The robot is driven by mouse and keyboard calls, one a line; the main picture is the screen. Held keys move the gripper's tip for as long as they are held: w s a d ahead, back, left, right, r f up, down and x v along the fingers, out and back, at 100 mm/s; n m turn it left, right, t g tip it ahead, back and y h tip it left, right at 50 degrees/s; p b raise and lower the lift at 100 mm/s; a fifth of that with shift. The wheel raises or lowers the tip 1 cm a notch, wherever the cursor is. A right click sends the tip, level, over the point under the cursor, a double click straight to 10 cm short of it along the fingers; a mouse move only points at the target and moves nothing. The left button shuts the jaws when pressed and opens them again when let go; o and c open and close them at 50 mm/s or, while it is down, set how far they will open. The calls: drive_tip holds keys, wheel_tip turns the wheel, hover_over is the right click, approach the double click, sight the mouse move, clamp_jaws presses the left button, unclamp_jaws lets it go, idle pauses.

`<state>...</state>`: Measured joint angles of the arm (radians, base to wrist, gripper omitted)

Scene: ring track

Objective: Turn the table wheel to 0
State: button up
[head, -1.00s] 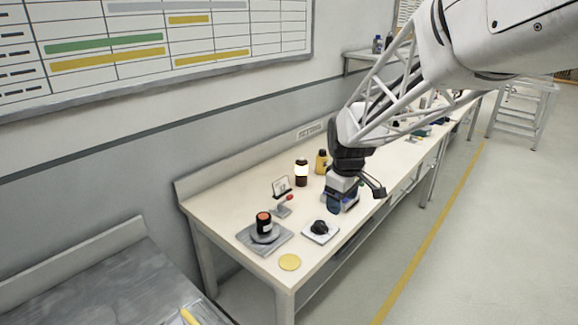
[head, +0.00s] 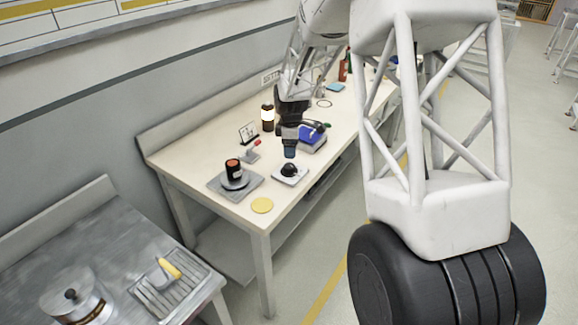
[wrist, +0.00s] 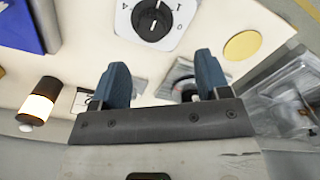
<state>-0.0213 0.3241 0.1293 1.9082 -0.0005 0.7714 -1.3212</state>
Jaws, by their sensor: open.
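The table wheel is a black knob (head: 289,170) on a white square plate near the bench's front edge. In the wrist view the wheel (wrist: 152,20) lies at the top, beyond the fingertips, with the marks 4, 1 and 0 around it. I cannot surely tell which mark its pointer faces. My gripper (head: 289,153) is just above the wheel in the head view, apart from it as far as I can see. In the wrist view my gripper (wrist: 160,75) shows two blue fingers, spread and empty.
A grey plate (head: 215,186) with a dark red-topped jar (head: 234,171) stands left of the wheel. A yellow disc (head: 262,205) lies in front. A red-tipped lever (head: 253,150), a dark bottle (head: 268,117) and a blue-topped box (head: 312,135) stand behind.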

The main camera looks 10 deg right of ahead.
sight(289, 165)
drive_tip(key=shift+w+a+f+n, duration=0.1)
drive_tip(key=shift+w+f+n, duration=0.2)
drive_tip(key=shift+w+f, duration=0.55)
drive_tip(key=shift+s+f, duration=0.1)
drive_tip(key=shift+f, duration=3.9)
drive_tip(key=c, duration=0.9)
drive_tip(key=shift+c, duration=0.2)
